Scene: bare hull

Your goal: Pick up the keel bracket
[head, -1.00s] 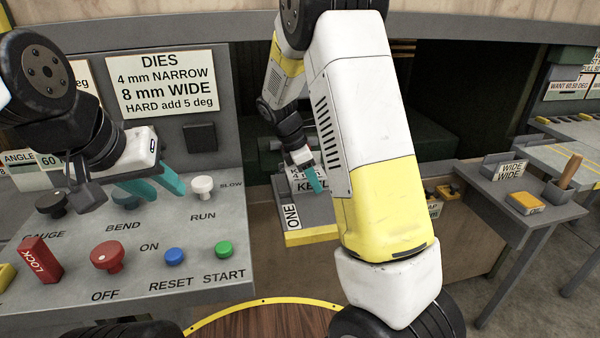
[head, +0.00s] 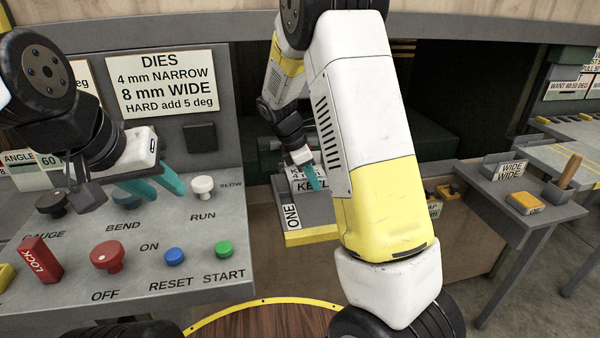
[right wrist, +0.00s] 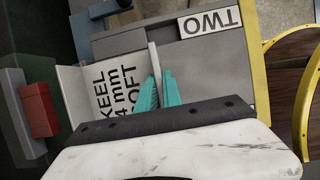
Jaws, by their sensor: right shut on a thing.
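The keel bracket (right wrist: 105,95) is a pale grey angled plate with a KEEL 4 mm label and an upright flange. It sits on the grey stand with the yellow edge. In the head view only a small part of its label (head: 304,186) shows beside my right arm. My right gripper (right wrist: 157,92) is shut on the flange, one teal finger on each side. In the head view its fingers (head: 312,177) point down at the bracket. My left gripper (head: 158,188) is open and empty above the control panel, its teal fingers apart.
The control panel (head: 150,285) with knobs, a red LOCK block (head: 39,259) and buttons lies on the left. The grey stand (right wrist: 215,62) carries ONE and TWO labels. A side table (head: 525,205) at right holds a yellow block and a wooden handle. A red block (right wrist: 38,109) is beside the bracket.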

